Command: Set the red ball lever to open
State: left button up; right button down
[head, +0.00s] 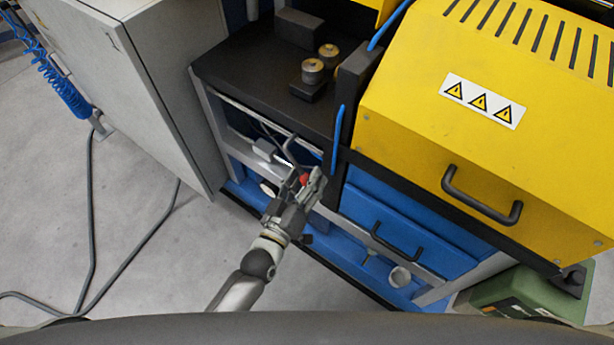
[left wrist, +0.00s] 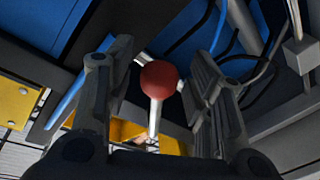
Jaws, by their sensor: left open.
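The red ball lever (left wrist: 159,80) shows in the left wrist view as a red ball on a pale rod. In the head view only a bit of the red ball (head: 304,179) shows at my left gripper. My left gripper (head: 304,183) is open, with the ball between its two fingers (left wrist: 165,90) in the left wrist view. A gap shows on the left side of the ball; on the right I cannot tell whether a finger touches it. The lever's base is hidden in the head view. My right gripper is not in view.
A dark bench top (head: 255,75) lies above the lever. A yellow cover (head: 420,120) and a blue drawer (head: 405,235) stand to the right, a grey cabinet (head: 140,90) to the left. Cables run close behind the lever.

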pick_arm(q)
jog(key=shift+w+d, duration=0.15)
jog(key=shift+w, duration=0.1)
grip_shut()
dwell(0.4)
